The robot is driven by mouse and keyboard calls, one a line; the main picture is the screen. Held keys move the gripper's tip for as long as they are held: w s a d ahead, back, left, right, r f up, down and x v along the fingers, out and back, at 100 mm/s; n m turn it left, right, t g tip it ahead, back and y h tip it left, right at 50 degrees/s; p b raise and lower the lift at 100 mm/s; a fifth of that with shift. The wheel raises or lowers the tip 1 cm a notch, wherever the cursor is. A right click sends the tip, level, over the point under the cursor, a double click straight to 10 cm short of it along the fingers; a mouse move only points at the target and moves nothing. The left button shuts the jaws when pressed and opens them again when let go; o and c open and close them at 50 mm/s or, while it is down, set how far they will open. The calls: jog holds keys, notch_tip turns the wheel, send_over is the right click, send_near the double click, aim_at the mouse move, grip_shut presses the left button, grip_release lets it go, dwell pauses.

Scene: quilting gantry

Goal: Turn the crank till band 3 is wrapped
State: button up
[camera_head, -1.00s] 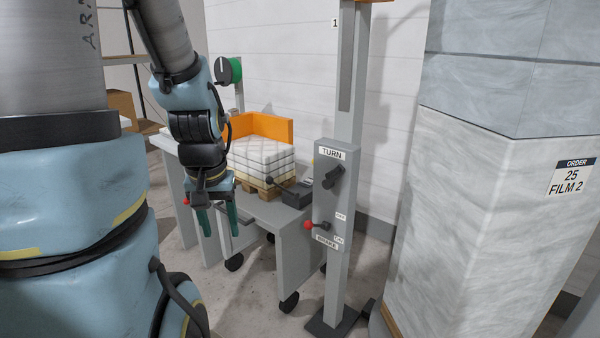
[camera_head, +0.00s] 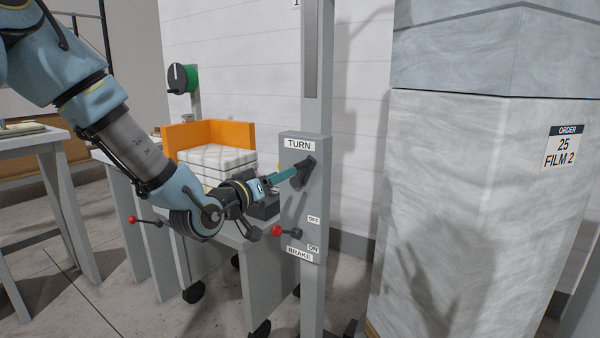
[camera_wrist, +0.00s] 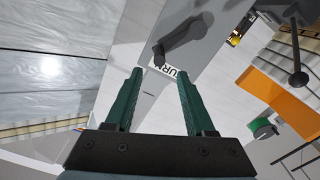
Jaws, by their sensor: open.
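The dark crank (camera_head: 302,172) sits under the TURN label on the grey control box (camera_head: 292,213) on the post. In the wrist view the crank (camera_wrist: 186,36) slants down, its handle end just beyond the gap between my fingertips. My gripper (camera_head: 292,172) is open, its green fingers pointing at the crank. In the wrist view my gripper (camera_wrist: 162,72) holds nothing. I cannot tell whether a finger touches the handle. The tall wrapped load (camera_head: 460,200) stands at the right, wrapped in pale film, with an ORDER 25 FILM 2 label (camera_head: 564,147). No band number shows on it.
The red-knobbed brake lever (camera_head: 278,231) is below the crank, beside OFF and ON labels. A wheeled grey table (camera_head: 222,237) behind my arm carries a white quilted stack (camera_head: 214,162) and an orange corner piece (camera_head: 200,134). Another table (camera_head: 32,145) stands far left.

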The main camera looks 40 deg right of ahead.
aim_at(301, 165)
jog(key=x, duration=0.9)
jog(key=shift+d+p, duration=0.35)
jog(key=shift+d, duration=0.05)
grip_shut()
dwell(0.9)
